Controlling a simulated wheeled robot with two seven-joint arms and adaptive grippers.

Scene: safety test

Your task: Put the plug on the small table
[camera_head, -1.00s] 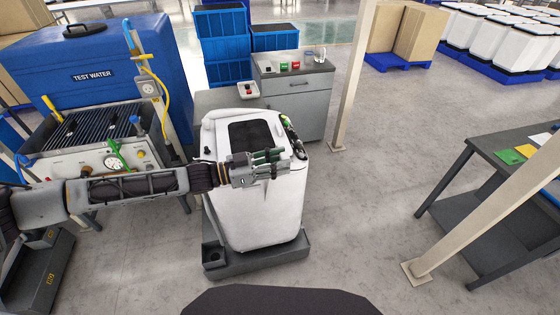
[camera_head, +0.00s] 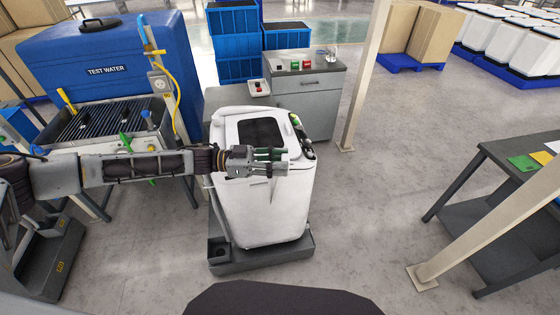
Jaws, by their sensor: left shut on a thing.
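My left gripper (camera_head: 270,160) reaches in from the left across the upper front of a white appliance (camera_head: 262,212). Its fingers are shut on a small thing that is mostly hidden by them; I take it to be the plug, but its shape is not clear. The appliance stands upright on a grey base and has a dark panel on top. A low grey table (camera_head: 225,98) stands behind it, beside a grey drawer cabinet (camera_head: 313,95); I cannot tell for sure which surface is the small table. My right gripper is not in view.
A blue test water tank (camera_head: 125,65) and a rack stand at the left. A red-button box (camera_head: 257,87) sits behind the appliance. A pale post (camera_head: 362,75) and a dark table (camera_head: 505,150) with coloured cards stand to the right. The floor between is clear.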

